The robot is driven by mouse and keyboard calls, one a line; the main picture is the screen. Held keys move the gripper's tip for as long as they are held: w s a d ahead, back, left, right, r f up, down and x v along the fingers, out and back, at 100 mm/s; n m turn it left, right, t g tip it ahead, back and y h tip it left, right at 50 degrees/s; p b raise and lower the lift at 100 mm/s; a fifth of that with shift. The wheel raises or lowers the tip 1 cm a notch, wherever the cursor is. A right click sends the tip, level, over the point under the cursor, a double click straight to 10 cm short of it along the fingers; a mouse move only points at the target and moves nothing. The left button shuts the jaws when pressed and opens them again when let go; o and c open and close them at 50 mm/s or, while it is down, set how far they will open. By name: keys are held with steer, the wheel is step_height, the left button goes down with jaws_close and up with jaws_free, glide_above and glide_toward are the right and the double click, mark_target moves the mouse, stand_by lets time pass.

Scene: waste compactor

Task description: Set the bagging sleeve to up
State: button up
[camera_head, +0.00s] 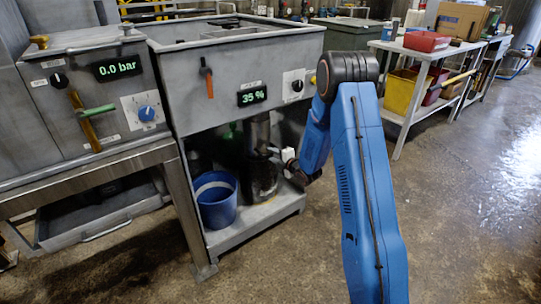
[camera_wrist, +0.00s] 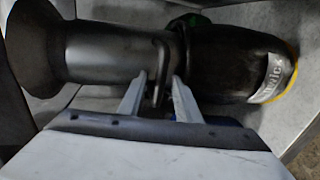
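The bagging sleeve looks to be the dark grey metal tube (camera_wrist: 105,52) with a flared end at the left of the wrist view. In the head view the tube (camera_head: 257,132) hangs upright under the cabinet with the 35 % display. A thin tab (camera_wrist: 159,88) sticks out from its collar. A black rounded body (camera_wrist: 235,62) with a pale label and yellow rim adjoins it; it shows dark below the tube in the head view. My gripper (camera_wrist: 160,80) has its fingers either side of the tab, with gaps visible. In the head view my gripper (camera_head: 286,156) is small and partly hidden.
A blue bucket (camera_head: 215,198) stands on the lower shelf (camera_head: 255,214) left of the tube. A cabinet with a 0.0 bar display (camera_head: 116,68) is at the left. A workbench with bins (camera_head: 400,92) stands at the back right. Floor at the right is clear.

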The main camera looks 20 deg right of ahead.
steer(key=shift+w+a+f, duration=0.1)
steer(key=shift+w+a, duration=0.15)
steer(key=shift+w, duration=0.3)
jaws_close()
step_height(320, 180, up, 15)
stand_by(0.3)
steer(key=shift+f, duration=0.1)
jaws_free()
